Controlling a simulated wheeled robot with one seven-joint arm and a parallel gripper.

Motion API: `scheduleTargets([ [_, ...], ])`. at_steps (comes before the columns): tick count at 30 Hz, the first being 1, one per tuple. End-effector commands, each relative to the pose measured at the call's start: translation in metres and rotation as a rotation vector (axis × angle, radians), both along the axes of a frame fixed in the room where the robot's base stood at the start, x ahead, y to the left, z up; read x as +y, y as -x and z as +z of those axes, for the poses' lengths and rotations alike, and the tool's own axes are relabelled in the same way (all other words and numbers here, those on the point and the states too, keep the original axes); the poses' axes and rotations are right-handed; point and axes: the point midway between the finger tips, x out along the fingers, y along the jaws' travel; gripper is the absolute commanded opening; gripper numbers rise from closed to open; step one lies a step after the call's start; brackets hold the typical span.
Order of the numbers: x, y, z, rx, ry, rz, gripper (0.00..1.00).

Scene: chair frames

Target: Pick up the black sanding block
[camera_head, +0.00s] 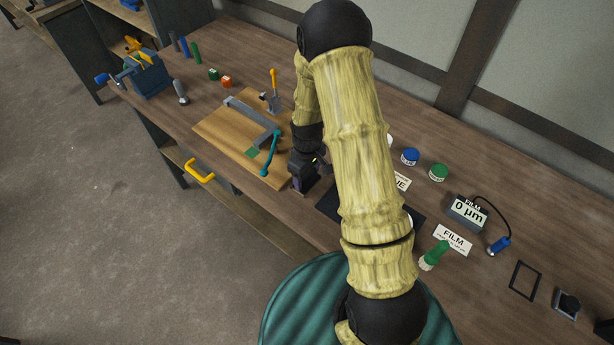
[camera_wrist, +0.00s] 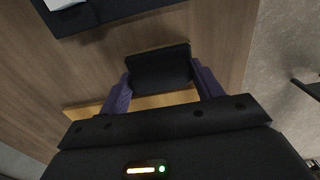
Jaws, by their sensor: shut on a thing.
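The black sanding block (camera_wrist: 160,68) sits between the two purple fingers of my gripper (camera_wrist: 162,88) in the wrist view. The fingers press on its left and right ends, so my gripper is shut on it. In the head view my gripper (camera_head: 303,186) is near the bench's front edge, just right of the wooden board (camera_head: 213,123). The block cannot be made out there. Whether it touches the bench top is not clear.
The workbench (camera_head: 470,285) holds a grey frame part (camera_head: 250,119) and a teal-handled tool (camera_head: 270,152) on the board. A dark mat (camera_head: 328,204) lies right of my gripper. Blue (camera_head: 410,156) and green (camera_head: 438,171) lidded jars stand behind. A teal round seat (camera_head: 300,300) is in front.

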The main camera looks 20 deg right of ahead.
Motion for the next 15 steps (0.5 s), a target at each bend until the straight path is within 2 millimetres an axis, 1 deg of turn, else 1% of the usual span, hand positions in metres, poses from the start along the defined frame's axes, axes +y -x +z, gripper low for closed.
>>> scheduleTargets([
  [5,0.0,-0.001,0.012,-0.004,0.0,-0.001,0.33],
  [8,0.0,-0.001,0.026,-0.004,0.001,-0.001,0.33],
  [15,0.0,-0.001,0.069,-0.006,0.0,-0.001,0.33],
])
